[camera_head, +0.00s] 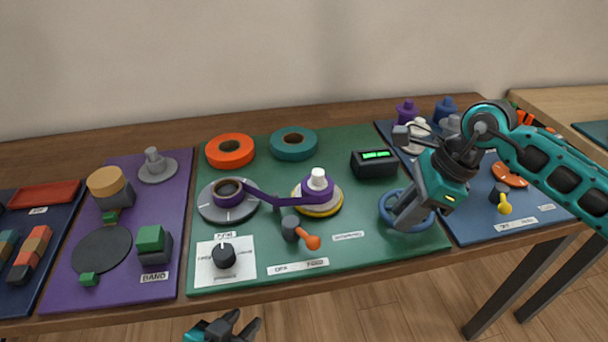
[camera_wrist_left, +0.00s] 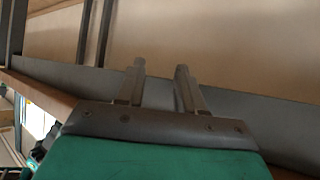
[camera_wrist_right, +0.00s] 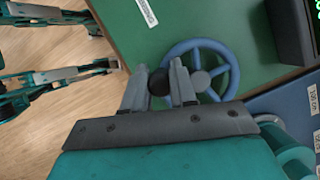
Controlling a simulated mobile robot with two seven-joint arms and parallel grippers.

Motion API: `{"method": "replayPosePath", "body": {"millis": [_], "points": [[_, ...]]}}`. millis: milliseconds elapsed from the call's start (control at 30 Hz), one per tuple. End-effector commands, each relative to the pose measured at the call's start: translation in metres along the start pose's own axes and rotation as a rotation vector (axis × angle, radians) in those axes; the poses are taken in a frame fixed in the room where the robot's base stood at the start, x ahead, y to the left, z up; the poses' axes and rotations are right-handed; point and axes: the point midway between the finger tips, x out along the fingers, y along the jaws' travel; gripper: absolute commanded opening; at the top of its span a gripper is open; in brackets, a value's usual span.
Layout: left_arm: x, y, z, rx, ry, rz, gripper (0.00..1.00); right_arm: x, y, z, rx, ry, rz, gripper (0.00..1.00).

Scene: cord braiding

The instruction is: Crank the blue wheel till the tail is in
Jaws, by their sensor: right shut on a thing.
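The blue wheel (camera_head: 384,208) lies at the right of the green mat; in the right wrist view its spoked rim (camera_wrist_right: 234,66) shows. My right gripper (camera_head: 402,222) is over it, shut on a dark crank knob (camera_wrist_right: 158,82) at the rim. A purple strip (camera_head: 272,199) runs from a purple roll (camera_head: 229,189) on a grey disc to a purple-wound spool (camera_head: 318,188) with a white top on a yellow-edged disc. Whether the strip has a free tail end cannot be told. My left gripper (camera_wrist_left: 160,68) is open and empty, low before the table's front edge.
A black counter (camera_head: 374,164) with green digits stands behind the wheel. An orange-tipped lever (camera_head: 303,237) and a black dial (camera_head: 224,256) are at the front. Orange (camera_head: 230,150) and teal (camera_head: 294,143) rolls lie behind. Purple and blue mats flank the green one.

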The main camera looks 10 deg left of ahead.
Motion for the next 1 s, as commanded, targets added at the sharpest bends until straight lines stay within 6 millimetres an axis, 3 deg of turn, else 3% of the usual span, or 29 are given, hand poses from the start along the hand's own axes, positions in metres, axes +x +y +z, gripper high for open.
{"method": "replayPosePath", "body": {"millis": [67, 300, 667, 1000], "points": [[-0.001, -0.001, 0.000, 0.001, -0.002, -0.002, 0.37, 0.005, -0.002, 0.014, -0.007, -0.008, 0.005, 0.00], [0.002, -0.002, 0.004, 0.005, -0.004, -0.002, 0.37, 0.014, -0.027, 0.032, -0.004, -0.009, 0.000, 0.00], [0.008, 0.007, 0.002, 0.005, 0.007, 0.021, 0.37, 0.011, -0.075, 0.024, 0.002, -0.007, -0.007, 0.00], [0.012, 0.007, 0.001, 0.005, 0.010, 0.024, 0.37, 0.011, -0.070, 0.027, -0.005, -0.008, 0.000, 0.00]]}}
